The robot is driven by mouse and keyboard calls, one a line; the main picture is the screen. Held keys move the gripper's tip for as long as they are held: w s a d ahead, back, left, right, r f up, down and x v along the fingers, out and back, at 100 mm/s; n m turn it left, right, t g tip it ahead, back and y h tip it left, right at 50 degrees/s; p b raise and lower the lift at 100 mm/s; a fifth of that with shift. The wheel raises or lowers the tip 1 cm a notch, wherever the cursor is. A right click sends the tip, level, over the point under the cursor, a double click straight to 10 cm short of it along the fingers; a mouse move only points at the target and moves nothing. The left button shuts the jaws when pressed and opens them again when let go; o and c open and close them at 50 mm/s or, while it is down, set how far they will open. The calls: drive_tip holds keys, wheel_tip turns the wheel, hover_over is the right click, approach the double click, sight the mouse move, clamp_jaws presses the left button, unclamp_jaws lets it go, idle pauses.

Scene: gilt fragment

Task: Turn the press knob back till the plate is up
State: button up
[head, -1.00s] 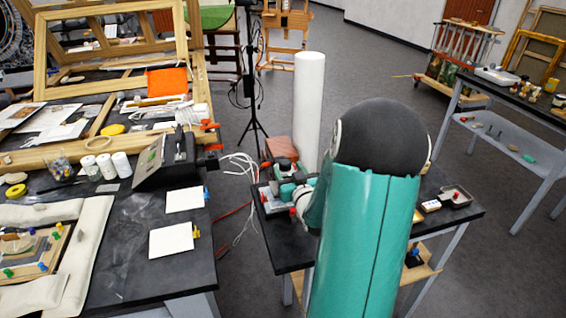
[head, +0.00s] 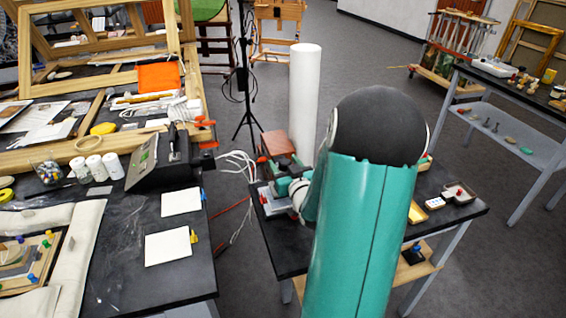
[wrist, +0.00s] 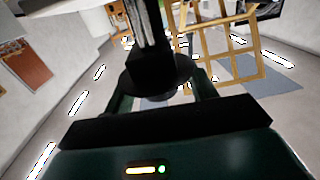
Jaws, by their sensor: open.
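In the wrist view, a dark round knob (wrist: 158,76) sits at the end of an upright threaded or ribbed shaft (wrist: 146,25). My gripper (wrist: 163,97) is open, with one finger on each side of the knob. I cannot tell whether either finger touches it. In the head view, a small grey and red-marked device (head: 268,198), likely the press, stands at the left end of the small black table (head: 285,252). My teal arm covers much of it. The press plate and its height cannot be made out.
The large work table (head: 130,270) at left holds a dark box-like device (head: 165,160), two white cards and frames. A white roll (head: 304,95) stands behind the small table. Small trays (head: 458,192) lie at its right end. Cables hang between the tables.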

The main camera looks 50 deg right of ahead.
idle(0.3)
drive_tip(key=c, duration=1)
drive_tip(key=shift+o, duration=0.2)
drive_tip(key=shift+n+y, duration=0.4)
drive_tip(key=shift+y, duration=0.2)
drive_tip(key=n+y, duration=0.1)
drive_tip(key=y, duration=0.1)
drive_tip(key=n+t+y, duration=0.1)
drive_tip(key=n+y, duration=0.1)
drive_tip(key=y, duration=0.1)
drive_tip(key=shift+d+n+t, duration=0.1)
drive_tip(key=shift+n+t, duration=0.2)
drive_tip(key=n+y, duration=0.1)
drive_tip(key=y, duration=0.2)
drive_tip(key=n+y, duration=0.2)
drive_tip(key=y, duration=0.1)
drive_tip(key=shift+n, duration=0.3)
drive_tip(key=n+g+y, duration=0.3)
drive_tip(key=y, duration=0.2)
drive_tip(key=shift+n, duration=0.3)
drive_tip(key=shift+n+g+y, duration=1.9)
drive_tip(key=shift+g+y, duration=0.1)
drive_tip(key=shift+y, duration=0.3)
drive_tip(key=shift+r, duration=0.1)
